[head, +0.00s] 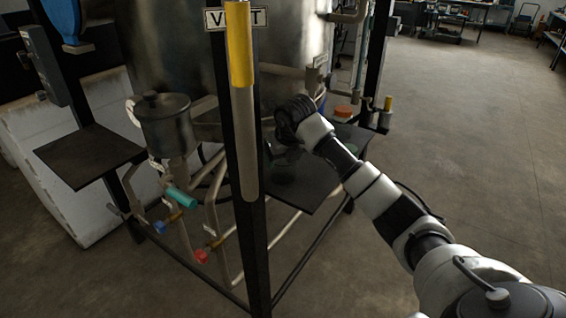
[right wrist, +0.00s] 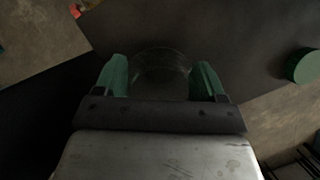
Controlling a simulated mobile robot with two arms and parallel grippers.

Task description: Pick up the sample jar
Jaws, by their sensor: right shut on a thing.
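The sample jar (right wrist: 162,72) is a clear glass vessel, seen in the right wrist view between the green fingers of my right gripper (right wrist: 162,78). The fingers are shut on its sides. In the head view, my right gripper (head: 278,148) is over the dark shelf behind the black post, and the jar is hard to make out there. I cannot tell whether the jar touches the shelf. A green round object (right wrist: 303,66) lies to the right of the jar in the right wrist view. My left gripper is not in view.
The dark shelf (head: 312,190) is attached to the frame. A black post with a yellow sleeve (head: 239,45) stands just left of my right gripper. A large metal tank (head: 180,40) is behind, with pipes and coloured valves below. Open floor (head: 470,150) lies to the right.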

